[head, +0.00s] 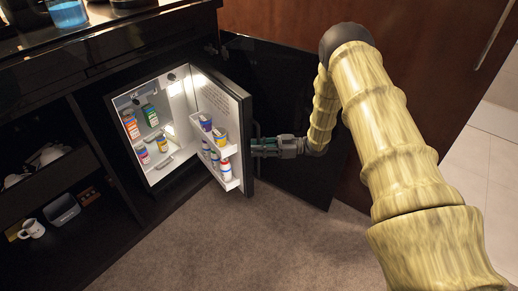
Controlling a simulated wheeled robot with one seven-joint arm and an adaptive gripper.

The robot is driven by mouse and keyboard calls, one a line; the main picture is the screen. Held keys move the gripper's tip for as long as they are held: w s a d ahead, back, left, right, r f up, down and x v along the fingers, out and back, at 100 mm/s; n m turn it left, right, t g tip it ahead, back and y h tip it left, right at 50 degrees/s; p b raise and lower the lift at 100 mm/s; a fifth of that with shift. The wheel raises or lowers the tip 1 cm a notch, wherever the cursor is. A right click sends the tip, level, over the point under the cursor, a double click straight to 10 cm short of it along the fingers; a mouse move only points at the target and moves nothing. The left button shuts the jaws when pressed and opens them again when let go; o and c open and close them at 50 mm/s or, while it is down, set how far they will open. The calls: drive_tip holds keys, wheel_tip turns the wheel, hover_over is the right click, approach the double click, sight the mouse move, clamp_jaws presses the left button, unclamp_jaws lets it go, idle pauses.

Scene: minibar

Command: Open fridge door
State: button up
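The fridge (174,178) is built into the lower part of the dark cabinet, left of centre in the head view. Its door (213,88) stands wide open, swung out to the right, showing the lit white inside and the door shelves. My gripper (256,147) is at the outer side of the door, by its free edge. A dark upright bar that looks like the handle (258,132) shows beside it. The fingertips are small and partly hidden against the door, so I cannot tell whether they are shut on anything.
A dark cabinet panel (290,110) stands open behind my gripper. A white mug (32,229) is on the lower left shelf. The carpet (240,240) in front is clear.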

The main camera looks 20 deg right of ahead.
sight(258, 127)
drive_tip(key=shift+r, duration=4.8)
